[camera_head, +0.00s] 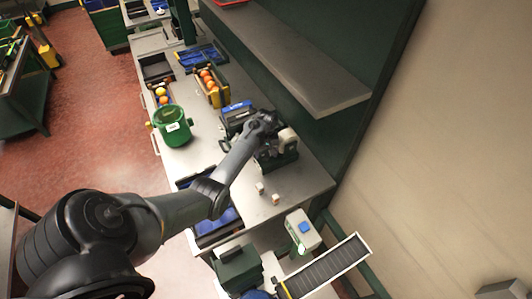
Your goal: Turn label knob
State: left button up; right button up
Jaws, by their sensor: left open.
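My left arm reaches in from the lower left across the bench. My left gripper (268,124) is at a dark green machine (276,157) with pale parts, probably the labeller. The gripper is open, with its fingers over or against the top of this machine; I cannot tell whether they touch it. The label knob cannot be made out; the gripper or its small size may hide it. My right gripper is not in view.
The bench (298,178) holds a green bucket (172,126), a crate of oranges (211,88) and a blue-fronted device (236,112). Two small pale pieces lie in front of the machine. A grey shelf (290,62) overhangs behind. A roller conveyor (325,268) stands at lower right.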

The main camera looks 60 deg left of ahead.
pick_arm(q)
jog(key=shift+f, duration=0.1)
jog(key=shift+c, duration=0.4)
jog(key=c, duration=1)
jog(key=shift+o, duration=0.2)
